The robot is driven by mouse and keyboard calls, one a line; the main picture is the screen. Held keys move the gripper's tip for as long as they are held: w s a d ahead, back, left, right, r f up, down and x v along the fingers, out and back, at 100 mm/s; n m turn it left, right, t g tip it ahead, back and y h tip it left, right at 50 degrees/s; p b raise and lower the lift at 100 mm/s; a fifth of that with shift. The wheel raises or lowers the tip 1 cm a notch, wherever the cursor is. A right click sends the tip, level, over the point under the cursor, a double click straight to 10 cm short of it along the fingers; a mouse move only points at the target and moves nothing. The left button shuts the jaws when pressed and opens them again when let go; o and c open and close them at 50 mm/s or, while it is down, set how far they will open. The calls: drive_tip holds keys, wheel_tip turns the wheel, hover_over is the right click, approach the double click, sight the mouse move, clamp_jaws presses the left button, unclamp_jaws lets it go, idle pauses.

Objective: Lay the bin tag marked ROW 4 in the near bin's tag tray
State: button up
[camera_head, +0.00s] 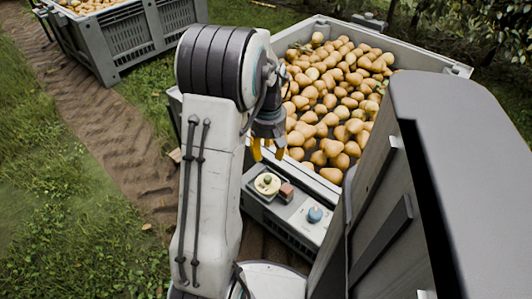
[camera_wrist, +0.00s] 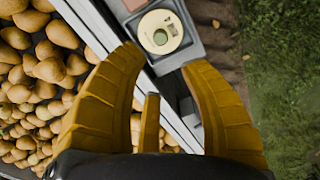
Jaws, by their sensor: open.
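The near bin (camera_head: 421,63) is a grey crate full of pears. My gripper (camera_head: 268,150) hangs open and empty over its front left rim; its yellow fingers also show in the wrist view (camera_wrist: 164,60). The disc also shows in the head view (camera_head: 262,188). I can read no ROW 4 mark, and cannot tell which piece is the tag or which part is the tag tray.
Pears (camera_head: 335,95) fill the near bin. Another grey bin (camera_head: 120,45) stands at the upper left, past a dirt track (camera_head: 85,115) and grass.

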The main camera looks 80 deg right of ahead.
drive_tip(key=shift+r, duration=0.35)
drive_tip(key=w+a+r+n, duration=0.2)
drive_tip(key=w+a+r, duration=0.1)
drive_tip(key=w+a, duration=0.65)
drive_tip(key=w+a+r+n, duration=0.2)
drive_tip(key=w+a+r, duration=0.3)
drive_tip(key=w, duration=0.8)
drive_tip(key=s+a+n+t, duration=0.1)
drive_tip(key=a+n, duration=0.4)
drive_tip(key=a, duration=2)
drive_tip(key=shift+s+r+t, duration=0.2)
drive_tip(key=shift+s+t, duration=0.05)
drive_tip(key=shift+t, duration=0.45)
drive_tip(key=shift+a+r, duration=0.1)
